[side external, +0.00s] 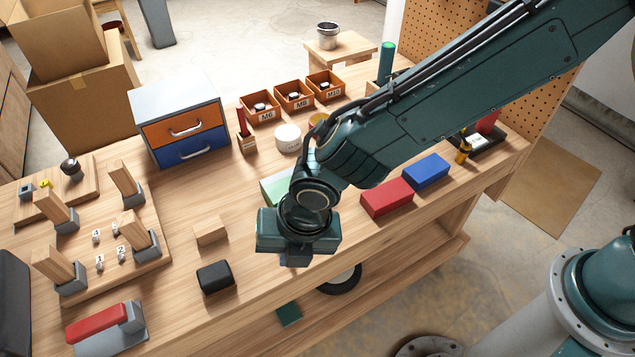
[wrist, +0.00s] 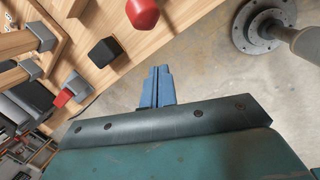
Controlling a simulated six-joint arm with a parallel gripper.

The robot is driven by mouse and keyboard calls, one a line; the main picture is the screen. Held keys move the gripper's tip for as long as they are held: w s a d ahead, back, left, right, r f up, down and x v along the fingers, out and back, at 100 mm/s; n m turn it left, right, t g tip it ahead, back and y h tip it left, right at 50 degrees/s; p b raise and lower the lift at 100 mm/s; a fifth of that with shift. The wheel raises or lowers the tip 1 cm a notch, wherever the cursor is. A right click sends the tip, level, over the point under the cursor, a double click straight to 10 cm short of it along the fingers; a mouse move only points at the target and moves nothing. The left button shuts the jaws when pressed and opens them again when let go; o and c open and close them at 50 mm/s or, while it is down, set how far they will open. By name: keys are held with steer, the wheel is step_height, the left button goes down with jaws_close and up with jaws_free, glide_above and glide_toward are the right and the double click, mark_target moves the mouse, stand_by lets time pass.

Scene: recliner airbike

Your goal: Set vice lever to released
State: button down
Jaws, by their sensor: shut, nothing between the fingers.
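My gripper (side external: 297,258) hangs over the bench's front edge, pointing down, with its body hiding what lies beneath. In the wrist view its blue fingers (wrist: 160,70) are together and empty. No vice body is clearly seen. A red-topped grey device (side external: 97,322) sits at the bench's front left and also shows in the wrist view (wrist: 63,97). I cannot tell which of these is the vice lever, or its setting.
A black block (side external: 215,277) and a wooden block (side external: 210,231) are left of my gripper. Red (side external: 387,197) and blue (side external: 426,171) boxes stand to its right. A drawer cabinet (side external: 180,120) and orange bins (side external: 294,97) are behind. Open floor lies in front.

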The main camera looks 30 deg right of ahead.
steer(key=shift+w+d, duration=0.4)
steer(key=shift+w, duration=0.45)
steer(key=shift+w+d, duration=0.4)
steer(key=shift+w, duration=0.45)
